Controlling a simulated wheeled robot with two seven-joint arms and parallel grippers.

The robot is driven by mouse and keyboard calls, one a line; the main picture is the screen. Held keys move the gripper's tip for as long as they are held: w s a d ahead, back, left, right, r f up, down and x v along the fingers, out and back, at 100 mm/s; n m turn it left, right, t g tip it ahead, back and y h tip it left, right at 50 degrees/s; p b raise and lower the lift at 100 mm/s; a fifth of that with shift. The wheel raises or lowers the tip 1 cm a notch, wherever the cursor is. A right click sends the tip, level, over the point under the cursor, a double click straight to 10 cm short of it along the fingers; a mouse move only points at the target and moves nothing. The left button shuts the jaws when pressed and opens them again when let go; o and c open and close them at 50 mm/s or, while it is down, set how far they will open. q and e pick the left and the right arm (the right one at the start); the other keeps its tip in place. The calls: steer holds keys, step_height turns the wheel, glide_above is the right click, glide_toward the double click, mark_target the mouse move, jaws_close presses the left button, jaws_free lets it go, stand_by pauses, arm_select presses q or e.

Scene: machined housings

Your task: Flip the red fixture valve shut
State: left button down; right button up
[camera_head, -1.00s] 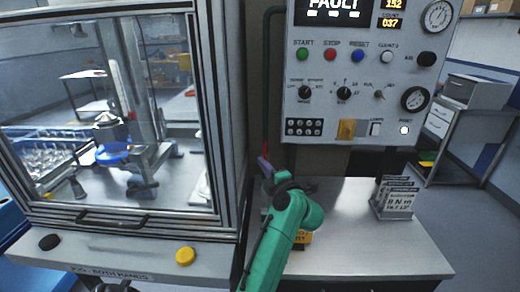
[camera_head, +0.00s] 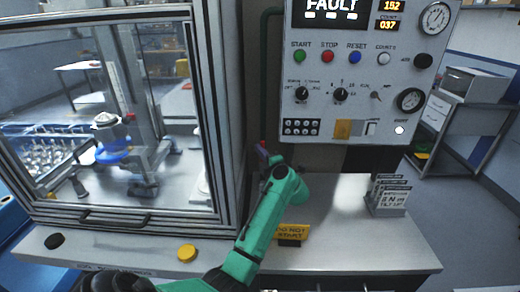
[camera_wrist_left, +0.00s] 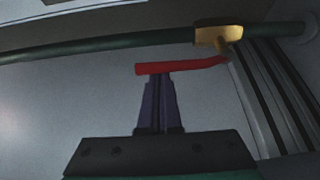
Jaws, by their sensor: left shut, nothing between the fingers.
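The red valve handle (camera_wrist_left: 182,66) shows in the left wrist view as a lever reaching left from a brass valve body (camera_wrist_left: 214,37) on a dark green pipe (camera_wrist_left: 110,48). The lever lies roughly along the pipe. My left gripper (camera_wrist_left: 157,76) is shut and empty. Its purple fingertips are right at the lever's near edge; whether they touch cannot be told. In the head view my left gripper (camera_head: 264,157) is beside the cabinet, largely hidden by my green arm, and only a small bit of red shows there. My right gripper is not in view.
A glass-fronted cabinet (camera_head: 228,110) stands close on the left. The control panel (camera_head: 365,75) is above, reading FAULT.

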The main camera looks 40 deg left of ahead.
arm_select(q)
steer(key=shift+a, duration=0.1)
stand_by(0.3)
steer(key=w+d+f+m+t+y+b, duration=0.2)
steer(key=w+d+f+m+t+b, duration=0.1)
steer(key=d+m, duration=0.3)
steer(key=shift+w+f+m, duration=0.15)
steer(key=shift+w+m, duration=0.5)
steer(key=shift+m, duration=0.45)
stand_by(0.4)
